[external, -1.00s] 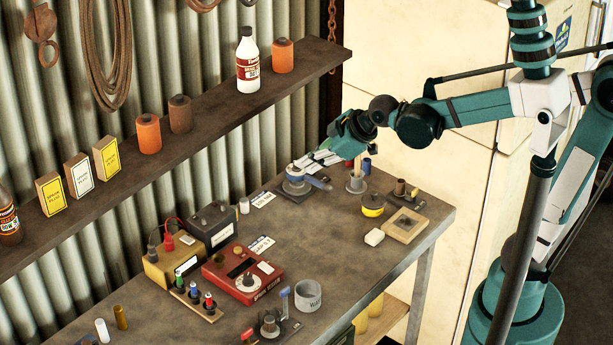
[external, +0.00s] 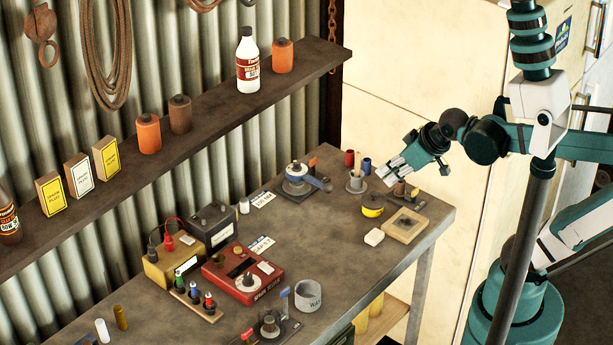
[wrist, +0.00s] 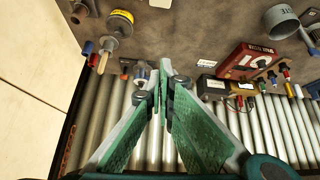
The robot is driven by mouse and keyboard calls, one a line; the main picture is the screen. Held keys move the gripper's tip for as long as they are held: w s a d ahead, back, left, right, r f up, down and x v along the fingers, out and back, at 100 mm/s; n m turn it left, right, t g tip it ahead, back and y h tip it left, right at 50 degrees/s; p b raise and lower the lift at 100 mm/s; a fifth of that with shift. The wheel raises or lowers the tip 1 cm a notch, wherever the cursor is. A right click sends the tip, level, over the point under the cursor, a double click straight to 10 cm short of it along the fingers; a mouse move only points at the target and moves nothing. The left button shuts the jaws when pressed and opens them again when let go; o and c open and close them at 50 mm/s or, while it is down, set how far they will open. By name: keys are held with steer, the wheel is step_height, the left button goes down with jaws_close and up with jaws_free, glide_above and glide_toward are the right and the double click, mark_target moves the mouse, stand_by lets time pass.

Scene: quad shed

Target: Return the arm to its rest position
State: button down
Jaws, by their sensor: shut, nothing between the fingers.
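My gripper (external: 388,173) is teal with pale fingers. In the external view it hangs above the back right part of the workbench, pointing down and to the left, near a grey holder with a wooden-handled tool (external: 356,180). In the wrist view my gripper (wrist: 162,80) has its fingertips together, with nothing between them. My arm reaches from the column at the right, with its elbow bent.
On the workbench (external: 340,240) stand a blue-topped device (external: 297,180), a yellow tin (external: 372,205), a wooden block (external: 405,225), a red meter (external: 243,272) and a grey cup (external: 308,295). A shelf (external: 200,130) runs along the corrugated wall.

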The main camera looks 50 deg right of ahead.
steer(key=shift+m+h, duration=0.3)
steer(key=shift+m, duration=0.5)
steer(key=s, duration=0.1)
steer(key=s+d+f, duration=0.1)
steer(key=s+d, duration=0.1)
steer(key=s, duration=0.1)
steer(key=shift+d+f, duration=0.1)
steer(key=shift+f, duration=0.2)
